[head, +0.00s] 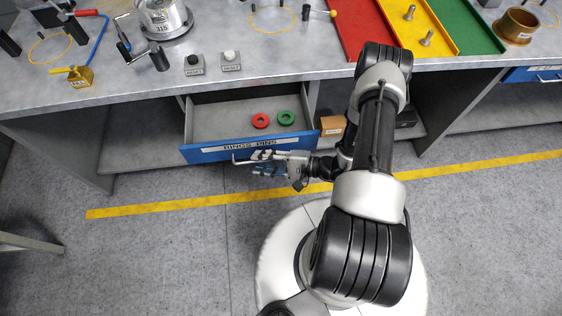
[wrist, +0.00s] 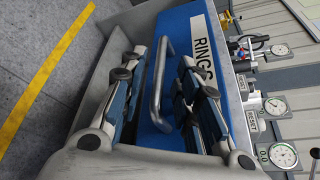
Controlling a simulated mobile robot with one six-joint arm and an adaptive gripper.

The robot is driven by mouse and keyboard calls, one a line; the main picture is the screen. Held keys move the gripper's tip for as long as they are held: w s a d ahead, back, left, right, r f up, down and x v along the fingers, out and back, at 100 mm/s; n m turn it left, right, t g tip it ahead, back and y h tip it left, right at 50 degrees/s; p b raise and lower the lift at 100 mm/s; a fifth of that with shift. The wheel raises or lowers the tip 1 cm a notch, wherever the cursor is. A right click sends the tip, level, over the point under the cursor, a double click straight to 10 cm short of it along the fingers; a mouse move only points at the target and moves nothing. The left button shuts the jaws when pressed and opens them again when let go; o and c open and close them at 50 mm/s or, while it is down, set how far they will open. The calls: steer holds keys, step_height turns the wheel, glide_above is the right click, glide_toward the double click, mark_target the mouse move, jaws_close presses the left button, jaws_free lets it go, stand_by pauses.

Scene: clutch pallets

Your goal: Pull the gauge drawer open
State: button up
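The drawer (head: 205,153) under the bench stands pulled out, with a blue front labelled "RINGS PINS". A red ring (head: 260,121) and a green ring (head: 286,117) lie inside it. The blue front also shows in the wrist view (wrist: 180,35), with its grey bar handle (wrist: 158,88). My gripper (head: 262,160) is at the drawer front. In the wrist view its two fingers (wrist: 157,75) stand on either side of the handle, with gaps visible, so it is open around the bar. I see no clear contact with the handle.
A small cardboard box (head: 332,125) sits on the shelf right of the drawer. The floor left of my base is clear, crossed by a yellow line (head: 150,207).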

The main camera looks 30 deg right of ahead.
steer(key=v, duration=0.8)
steer(key=shift+s+d, duration=0.2)
steer(key=shift+d, duration=0.15)
steer(key=shift+r, duration=0.15)
steer(key=s+a+r+n+g+h, duration=0.1)
steer(key=a+r+n+g, duration=0.15)
steer(key=r, duration=0.45)
steer(key=a+r+n+g+h, duration=0.1)
steer(key=r+n+g, duration=0.3)
steer(key=r, duration=0.3)
steer(key=s+a+r+n+g+h, duration=0.1)
steer(key=a+r+n+g, duration=0.2)
steer(key=r, duration=0.4)
steer(key=s+r+n+t+h, duration=0.2)
steer(key=s+r+h, duration=0.2)
steer(key=r, duration=0.4)
steer(key=s+r+n+t+h, duration=0.2)
steer(key=s+r+h, duration=0.2)
steer(key=r, duration=0.4)
steer(key=shift+d+t+h, duration=0.2)
steer(key=shift+t+h, duration=0.15)
steer(key=shift+h, duration=0.25)
